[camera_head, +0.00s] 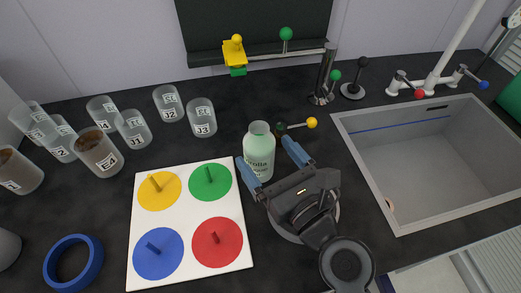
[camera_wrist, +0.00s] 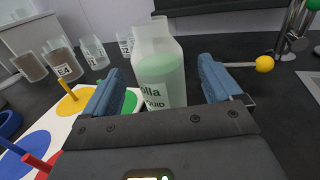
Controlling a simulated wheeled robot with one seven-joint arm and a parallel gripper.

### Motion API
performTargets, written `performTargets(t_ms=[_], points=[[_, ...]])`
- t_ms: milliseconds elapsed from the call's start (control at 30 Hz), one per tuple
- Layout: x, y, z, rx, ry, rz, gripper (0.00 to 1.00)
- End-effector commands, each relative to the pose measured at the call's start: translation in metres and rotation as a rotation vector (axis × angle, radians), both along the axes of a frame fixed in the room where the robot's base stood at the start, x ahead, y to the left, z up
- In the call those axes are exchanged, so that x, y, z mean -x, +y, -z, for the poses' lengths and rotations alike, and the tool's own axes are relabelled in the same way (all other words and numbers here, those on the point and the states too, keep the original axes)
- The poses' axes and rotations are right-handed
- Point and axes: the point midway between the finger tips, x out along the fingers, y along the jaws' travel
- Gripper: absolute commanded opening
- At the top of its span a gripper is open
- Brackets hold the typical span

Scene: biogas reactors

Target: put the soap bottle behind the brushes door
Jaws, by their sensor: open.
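The soap bottle (camera_head: 259,152) is translucent white with green liquid and a printed label. It stands upright on the dark counter, right of the white board. My gripper (camera_head: 266,156) is open, with one blue finger on each side of the bottle's line in the head view. In the wrist view the bottle (camera_wrist: 160,72) shows between the fingertips of my gripper (camera_wrist: 158,88), and I cannot tell how deep it sits between them. The fingers look apart from it. No door marked for brushes can be made out.
Several labelled beakers (camera_head: 133,129) stand at the left. A white board (camera_head: 190,215) with coloured discs and pegs lies left of my gripper. A grey sink (camera_head: 440,160) is at the right. Taps (camera_head: 322,92) and a yellow-tipped valve (camera_head: 312,123) stand behind. A blue ring (camera_head: 73,262) lies front left.

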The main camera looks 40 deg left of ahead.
Motion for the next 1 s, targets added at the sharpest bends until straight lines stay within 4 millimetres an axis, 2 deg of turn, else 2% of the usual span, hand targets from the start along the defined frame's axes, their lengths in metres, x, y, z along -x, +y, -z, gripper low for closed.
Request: performTargets(t_ms=[33, 200, 500, 1000], points=[[-0.002, 0.010, -0.004, -0.002, -0.001, -0.003, 0.92], [-0.010, 0.028, -0.002, -0.001, 0.001, -0.001, 0.92], [-0.012, 0.032, -0.001, 0.000, 0.000, 0.001, 0.92], [-0.012, 0.031, -0.001, 0.000, 0.000, 0.001, 0.45]])
